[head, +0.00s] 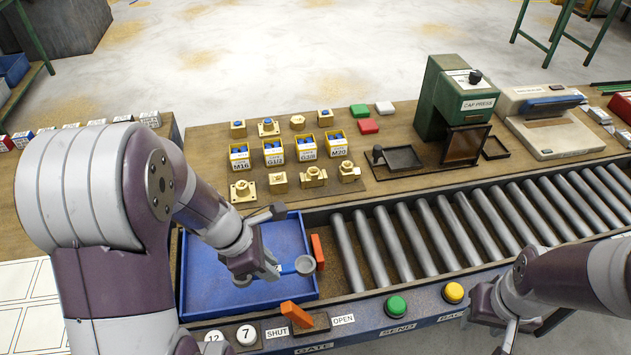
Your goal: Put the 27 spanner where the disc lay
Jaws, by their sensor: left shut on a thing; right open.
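Two white round discs marked 12 (213,337) and 7 (247,335) sit on the front ledge. No bare spot can be recognised as the disc's former place. My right gripper (510,335) is open and empty at the lower right.
A roller conveyor (430,240) runs right of the tray, with orange gate pieces (297,314) and green (396,306) and yellow (453,292) buttons in front. Behind stand brass fittings (313,177), labelled yellow bins (274,153) and a green cap press (452,98). White outlined panels (25,300) lie left.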

